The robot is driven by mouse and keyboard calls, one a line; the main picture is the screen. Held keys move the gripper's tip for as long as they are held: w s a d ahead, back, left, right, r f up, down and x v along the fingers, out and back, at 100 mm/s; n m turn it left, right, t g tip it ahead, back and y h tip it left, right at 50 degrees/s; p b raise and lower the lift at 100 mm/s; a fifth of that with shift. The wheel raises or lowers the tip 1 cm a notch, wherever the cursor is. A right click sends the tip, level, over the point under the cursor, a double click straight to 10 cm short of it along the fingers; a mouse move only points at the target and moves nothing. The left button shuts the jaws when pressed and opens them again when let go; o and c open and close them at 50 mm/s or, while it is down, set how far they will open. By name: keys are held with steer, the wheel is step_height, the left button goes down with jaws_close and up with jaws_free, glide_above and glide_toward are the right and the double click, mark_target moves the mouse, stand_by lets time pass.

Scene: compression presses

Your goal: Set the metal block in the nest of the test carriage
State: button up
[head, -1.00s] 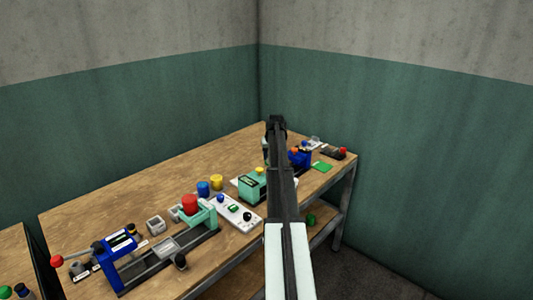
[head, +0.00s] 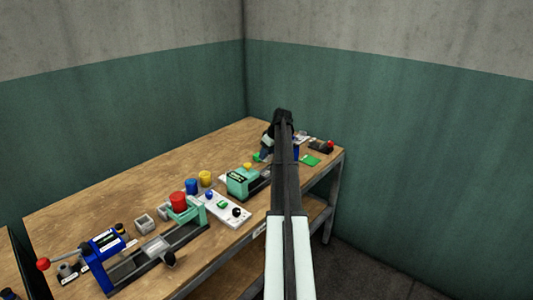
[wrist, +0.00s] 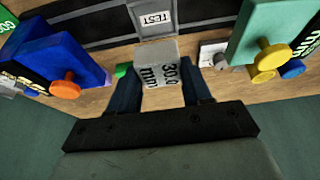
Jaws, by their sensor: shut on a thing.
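My gripper (wrist: 160,88) is shut on a grey metal block (wrist: 159,64) marked "30.0 mm", with one dark finger on each side. The nest itself cannot be made out clearly. In the head view my arm covers the block and most of this spot at the far end of the bench.
In the wrist view a blue unit with an orange knob (wrist: 65,86) stands left. A green unit with a yellow knob (wrist: 269,55) stands right. In the head view, a blue-ended press with a red-topped block (head: 178,202) stands at the near end of the wooden bench (head: 110,190).

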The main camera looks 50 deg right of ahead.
steer(key=shift+f, duration=0.15)
steer(key=shift+f, duration=2.8)
steer(key=shift+f, duration=0.7)
steer(key=o, duration=1.2)
steer(key=shift+o, duration=0.2)
steer(key=v, duration=1.3)
steer(key=shift+r, duration=0.35)
steer(key=shift+s, duration=0.1)
